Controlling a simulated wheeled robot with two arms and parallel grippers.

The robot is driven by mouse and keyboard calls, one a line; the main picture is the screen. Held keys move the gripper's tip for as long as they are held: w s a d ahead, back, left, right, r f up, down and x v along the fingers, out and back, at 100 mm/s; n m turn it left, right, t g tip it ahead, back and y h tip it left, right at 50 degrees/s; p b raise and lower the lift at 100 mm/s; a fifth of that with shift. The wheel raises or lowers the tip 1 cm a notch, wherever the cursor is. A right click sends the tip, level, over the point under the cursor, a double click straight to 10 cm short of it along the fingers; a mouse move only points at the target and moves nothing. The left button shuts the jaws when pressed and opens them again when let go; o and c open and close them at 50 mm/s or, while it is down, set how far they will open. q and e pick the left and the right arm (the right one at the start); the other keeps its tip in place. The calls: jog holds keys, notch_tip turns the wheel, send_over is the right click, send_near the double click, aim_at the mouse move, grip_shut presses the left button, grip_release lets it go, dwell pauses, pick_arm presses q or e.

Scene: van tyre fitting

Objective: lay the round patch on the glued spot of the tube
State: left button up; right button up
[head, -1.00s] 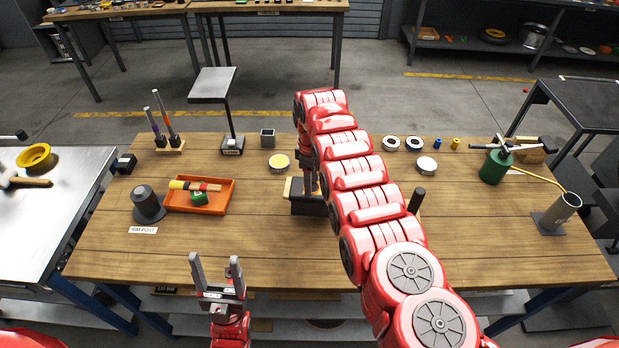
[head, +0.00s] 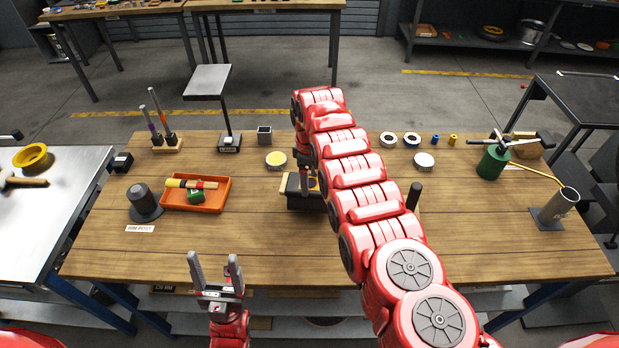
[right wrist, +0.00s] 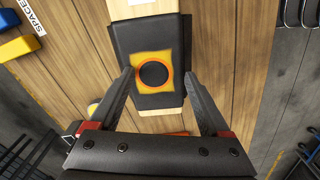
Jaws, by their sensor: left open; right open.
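The black tube (right wrist: 152,30) lies over a pale wooden block in the right wrist view. It also shows in the head view (head: 303,203), partly hidden by my right arm. A yellow glued spot (right wrist: 140,60) is on the tube. The round patch (right wrist: 154,74), black with an orange rim, lies flat on the yellow area, with yellow showing around it. My right gripper (right wrist: 157,76) is open above the tube, its fingers on either side of the patch and not gripping it. My left gripper (head: 213,257) is open and empty at the table's front edge.
An orange tray (head: 212,206) with tools and a dark rim post (head: 144,201) stand to the left. A yellow-topped tin (head: 276,158) is behind the tube. A green can (head: 491,163) and a grey cylinder (head: 562,204) stand at right. The front middle of the table is clear.

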aim_at(311, 184)
jog(key=shift+d+r+p, duration=0.15)
jog(key=shift+r+p, duration=0.2)
jog(key=shift+w+r, duration=0.1)
jog(key=shift+r, duration=0.2)
notch_tip(311, 184, up, 12)
jog(key=b, duration=0.1)
jog(key=shift+f+b, duration=0.2)
jog(key=shift+b, duration=0.2)
jog(key=shift+f, duration=0.1)
